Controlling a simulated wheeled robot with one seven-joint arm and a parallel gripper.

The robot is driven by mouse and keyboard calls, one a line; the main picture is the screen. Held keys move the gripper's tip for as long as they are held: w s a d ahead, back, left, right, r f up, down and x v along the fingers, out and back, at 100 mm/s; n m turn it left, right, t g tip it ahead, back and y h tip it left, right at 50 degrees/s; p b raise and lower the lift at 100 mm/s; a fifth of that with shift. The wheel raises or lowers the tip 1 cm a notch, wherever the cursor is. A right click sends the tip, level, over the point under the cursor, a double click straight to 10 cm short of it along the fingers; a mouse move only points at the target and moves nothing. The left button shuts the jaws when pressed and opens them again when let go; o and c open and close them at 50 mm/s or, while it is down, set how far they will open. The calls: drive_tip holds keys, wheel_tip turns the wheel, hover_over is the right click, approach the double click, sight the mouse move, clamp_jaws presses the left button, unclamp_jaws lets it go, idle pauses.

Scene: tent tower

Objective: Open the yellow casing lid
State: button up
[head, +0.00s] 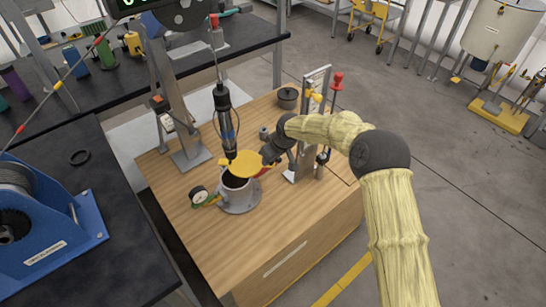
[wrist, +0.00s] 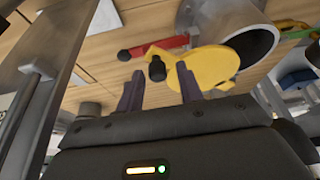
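The yellow casing lid (head: 243,161) is at the grey cylindrical casing (head: 240,198) on the wooden bench. The casing's dark mouth shows below the lid, so the lid does not fully cover it. In the wrist view the lid (wrist: 208,66) has an arm ending in a black knob (wrist: 157,70), and the casing (wrist: 250,28) is behind it. My gripper (head: 269,155) is at the lid's right side. In the wrist view its two fingers (wrist: 158,80) are apart, with the knob in line with the gap between their tips. I cannot tell whether they touch it.
A black hanging tool (head: 225,118) is just above the lid. A green-rimmed gauge (head: 199,196) is left of the casing. A metal stand with a red knob (head: 337,80) is close behind my gripper. A red handle (wrist: 160,46) lies beside the lid. The bench front (head: 290,215) is clear.

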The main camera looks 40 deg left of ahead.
drive_tip(key=shift+r, duration=0.1)
drive_tip(key=shift+w+d+r, duration=0.1)
drive_tip(key=shift+r, duration=0.1)
drive_tip(key=v, duration=1.6)
drive_tip(key=shift+r, duration=0.4)
drive_tip(key=shift+d, duration=0.1)
